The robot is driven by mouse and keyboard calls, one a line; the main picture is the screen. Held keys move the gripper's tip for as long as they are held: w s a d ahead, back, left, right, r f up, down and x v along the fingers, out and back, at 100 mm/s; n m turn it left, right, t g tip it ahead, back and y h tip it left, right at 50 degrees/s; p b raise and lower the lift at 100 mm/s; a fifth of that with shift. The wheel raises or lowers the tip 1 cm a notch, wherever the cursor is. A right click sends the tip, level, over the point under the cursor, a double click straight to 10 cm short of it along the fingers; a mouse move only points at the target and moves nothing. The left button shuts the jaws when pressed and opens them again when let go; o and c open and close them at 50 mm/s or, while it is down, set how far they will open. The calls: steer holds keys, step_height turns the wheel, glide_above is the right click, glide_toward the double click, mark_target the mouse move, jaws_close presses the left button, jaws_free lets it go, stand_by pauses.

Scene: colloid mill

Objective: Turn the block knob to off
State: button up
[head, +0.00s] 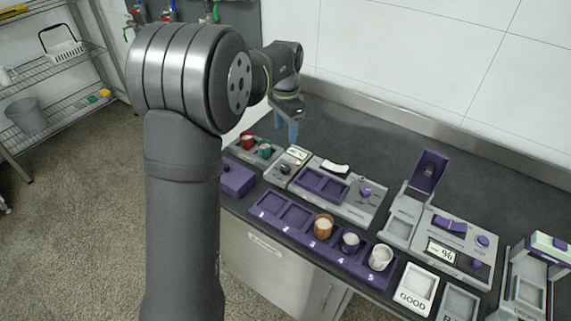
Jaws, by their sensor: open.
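My gripper (287,130) has blue fingers and hangs above the back left part of the bench, over the small control unit. It is open and nothing shows between its fingers. Below it, a grey control unit (275,177) carries a dark round knob (285,169) and a small lit display (298,153). The fingers are apart from the knob. A purple knob (365,192) sits on the grey unit with the purple tray. No label saying block is readable, and the knob settings are too small to read.
A holder with a red cup (247,140) and a teal cup (265,149) stands left of the control unit. A purple numbered rack (272,224) holds several cups in front. A scale-like unit (455,245) with a display stands right. The dark bench (400,150) behind is clear.

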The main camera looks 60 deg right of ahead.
mark_target(285, 167)
step_height(285, 167, down, 15)
steer(key=shift+r, duration=0.2)
steer(key=c, duration=1)
